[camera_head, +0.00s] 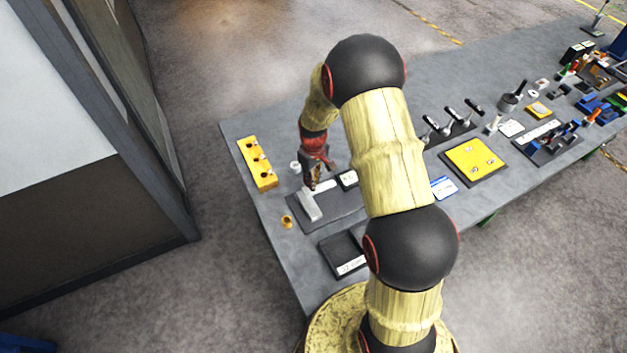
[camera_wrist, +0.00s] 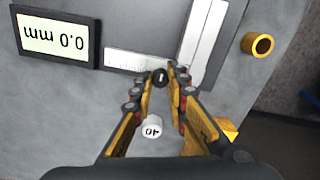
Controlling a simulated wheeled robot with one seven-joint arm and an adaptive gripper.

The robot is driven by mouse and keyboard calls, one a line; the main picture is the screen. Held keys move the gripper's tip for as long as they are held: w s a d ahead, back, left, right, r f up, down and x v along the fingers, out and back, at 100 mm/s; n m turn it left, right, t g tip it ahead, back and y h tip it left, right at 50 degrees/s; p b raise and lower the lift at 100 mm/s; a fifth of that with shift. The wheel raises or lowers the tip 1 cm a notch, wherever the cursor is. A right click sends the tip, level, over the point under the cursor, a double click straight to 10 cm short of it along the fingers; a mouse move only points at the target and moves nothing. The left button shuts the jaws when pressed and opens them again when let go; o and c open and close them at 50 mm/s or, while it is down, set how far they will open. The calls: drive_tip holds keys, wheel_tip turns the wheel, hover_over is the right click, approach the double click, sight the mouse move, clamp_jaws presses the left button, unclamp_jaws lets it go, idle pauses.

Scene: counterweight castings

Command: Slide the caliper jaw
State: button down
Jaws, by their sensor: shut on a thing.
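The caliper lies on a dark grey plate (camera_head: 340,212) near the left end of the bench. Its pale metal jaw bars (camera_wrist: 204,42) lie side by side with no clear gap; they also show in the head view (camera_head: 310,207). A ruled scale strip (camera_wrist: 130,61) runs off from them. The display (camera_wrist: 55,37) reads 0.0 mm, upside down in the wrist view. My gripper (camera_wrist: 163,80) points down at the plate, its fingers shut on a small dark knob (camera_wrist: 160,77) by the scale. In the head view my gripper (camera_head: 313,184) hides the knob.
A white cylinder marked 40 (camera_wrist: 152,128) stands close to my fingers. A brass ring (camera_wrist: 257,45) lies beside the plate. A yellow block (camera_head: 257,163) sits at the bench's left edge. A dark tray (camera_head: 343,252) lies nearer. Several tools and a yellow plate (camera_head: 474,157) lie rightward.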

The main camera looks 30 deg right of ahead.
drive_tip(key=d, duration=0.5)
drive_tip(key=shift+d+b, duration=0.35)
drive_tip(key=shift+b, duration=0.05)
drive_tip(key=c, duration=1.9)
unclamp_jaws()
drive_tip(key=shift+o, duration=0.8)
drive_tip(key=shift+r, duration=0.1)
wheel_tip(320, 180, up, 12)
